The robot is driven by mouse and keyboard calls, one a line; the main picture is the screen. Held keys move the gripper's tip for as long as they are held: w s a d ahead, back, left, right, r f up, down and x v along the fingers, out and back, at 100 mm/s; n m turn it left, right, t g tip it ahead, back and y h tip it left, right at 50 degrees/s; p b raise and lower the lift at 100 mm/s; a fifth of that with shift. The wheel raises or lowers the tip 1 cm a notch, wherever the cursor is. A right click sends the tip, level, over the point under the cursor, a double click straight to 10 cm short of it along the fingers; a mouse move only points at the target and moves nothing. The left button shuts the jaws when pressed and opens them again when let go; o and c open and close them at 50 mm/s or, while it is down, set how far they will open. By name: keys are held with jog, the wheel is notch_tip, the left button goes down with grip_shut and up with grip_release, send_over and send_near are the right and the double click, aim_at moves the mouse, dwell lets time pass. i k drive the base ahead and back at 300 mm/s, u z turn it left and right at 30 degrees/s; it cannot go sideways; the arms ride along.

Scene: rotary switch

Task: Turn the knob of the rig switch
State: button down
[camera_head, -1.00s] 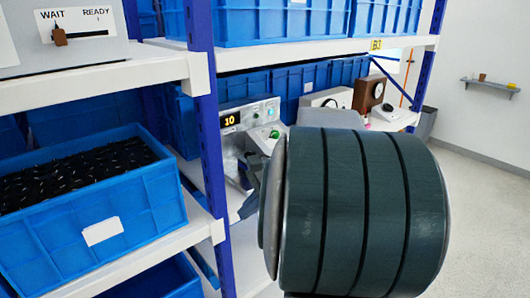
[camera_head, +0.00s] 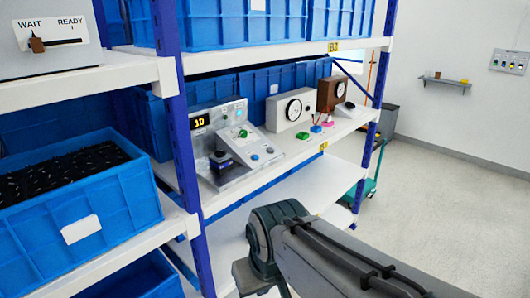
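A grey control panel (camera_head: 203,138) with a yellow "10" display (camera_head: 200,121) stands on the middle shelf. On it or just in front of it are a small green knob-like part (camera_head: 243,134), a dark blue block with a black top (camera_head: 221,162) and blue round buttons (camera_head: 255,157). The labels are too small to read, so I cannot tell which part is the rig switch knob. My arm (camera_head: 300,245) shows at the lower middle, below and in front of the panel and apart from it. My gripper's fingers do not show.
A blue upright post (camera_head: 183,150) stands just left of the panel. Right of it are a white dial box (camera_head: 290,110), a brown dial box (camera_head: 331,94) and small coloured parts (camera_head: 316,128). A blue crate (camera_head: 75,195) is at left. The floor at right is clear.

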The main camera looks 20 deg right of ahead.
aim_at(220, 153)
jog(key=z, duration=1.05)
jog(key=i, duration=0.75)
jog(key=u, duration=0.75)
jog(key=i, duration=0.55)
jog(key=u, duration=0.5)
